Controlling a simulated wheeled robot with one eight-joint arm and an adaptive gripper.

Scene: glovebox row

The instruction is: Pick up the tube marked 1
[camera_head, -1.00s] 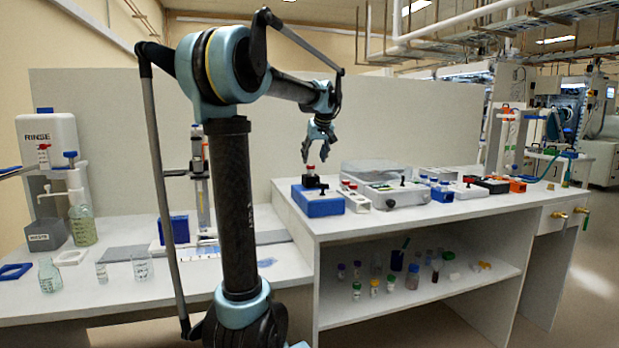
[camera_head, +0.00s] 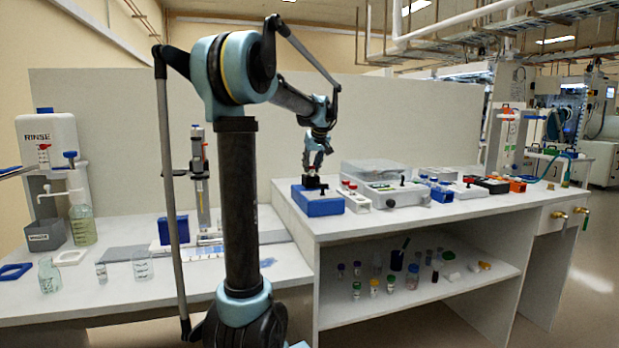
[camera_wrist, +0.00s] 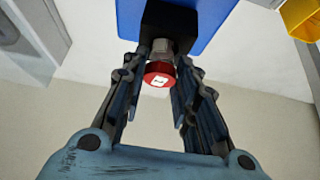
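A red-capped tube (camera_wrist: 160,74) with a pale label on its cap stands in a black holder (camera_wrist: 168,24) on a blue device (camera_wrist: 214,14) in the wrist view. The mark on the cap is too small to read. My gripper (camera_wrist: 158,104) is open, with one finger on each side of the red cap and a gap to both. In the head view my gripper (camera_head: 317,167) is low over the blue box-shaped device (camera_head: 318,206), around the tube's top. The fingers partly hide the tube there.
A white rack with red-capped tubes (camera_head: 356,201) stands just right of the blue device. A grey machine with a clear lid (camera_head: 376,172) is behind it. Several vials are on the shelf below (camera_head: 440,284). A yellow object (camera_wrist: 302,20) shows at the wrist view's upper right.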

